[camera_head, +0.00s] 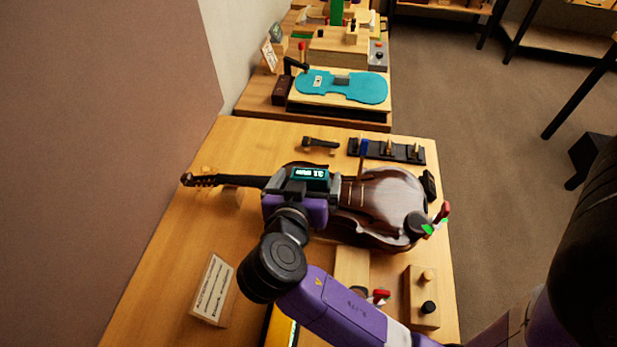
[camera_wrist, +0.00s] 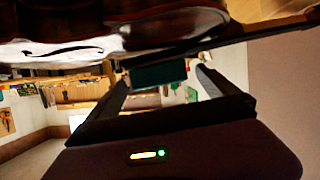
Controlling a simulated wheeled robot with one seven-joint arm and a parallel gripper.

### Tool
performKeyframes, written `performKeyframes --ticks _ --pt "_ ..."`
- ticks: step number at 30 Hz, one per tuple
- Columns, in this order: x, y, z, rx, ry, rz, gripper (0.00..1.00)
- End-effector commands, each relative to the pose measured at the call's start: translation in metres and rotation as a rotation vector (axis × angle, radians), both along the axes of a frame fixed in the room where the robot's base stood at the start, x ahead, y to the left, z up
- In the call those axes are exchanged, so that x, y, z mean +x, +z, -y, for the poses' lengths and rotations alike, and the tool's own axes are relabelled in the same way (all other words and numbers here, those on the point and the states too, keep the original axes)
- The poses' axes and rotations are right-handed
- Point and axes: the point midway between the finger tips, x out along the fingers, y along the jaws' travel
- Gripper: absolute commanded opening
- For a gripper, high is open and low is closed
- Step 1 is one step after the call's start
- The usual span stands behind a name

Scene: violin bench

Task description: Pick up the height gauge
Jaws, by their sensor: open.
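The height gauge (camera_head: 311,173) shows as a small dark box with a lit teal readout, over the violin's neck end. It seems to be the dark teal block in the wrist view (camera_wrist: 158,75). My gripper (camera_head: 303,184) is at the gauge, its body on the near side. In the wrist view my gripper (camera_wrist: 163,84) has its fingers apart, one on each side of the block, with gaps visible. The gauge's lower part is hidden.
A black rack (camera_head: 400,152) lies behind the violin. A wooden block with knobs (camera_head: 422,300) and a sign (camera_head: 212,288) stand in front. The bench's left side (camera_head: 165,265) is clear.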

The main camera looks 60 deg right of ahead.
Motion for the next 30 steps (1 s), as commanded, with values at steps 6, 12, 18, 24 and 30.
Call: performKeyframes --ticks 6,12,18,24,30 --pt "0.009 -0.009 0.029 0.000 -0.002 -0.001 0.98" --pt "0.014 -0.014 0.043 0.000 0.001 -0.001 0.98" --pt "0.014 -0.013 0.044 0.000 0.003 -0.001 0.98" --pt "0.014 -0.013 0.044 0.000 0.003 -0.001 0.63" --pt "0.014 -0.013 0.044 0.000 0.003 -0.001 0.24"
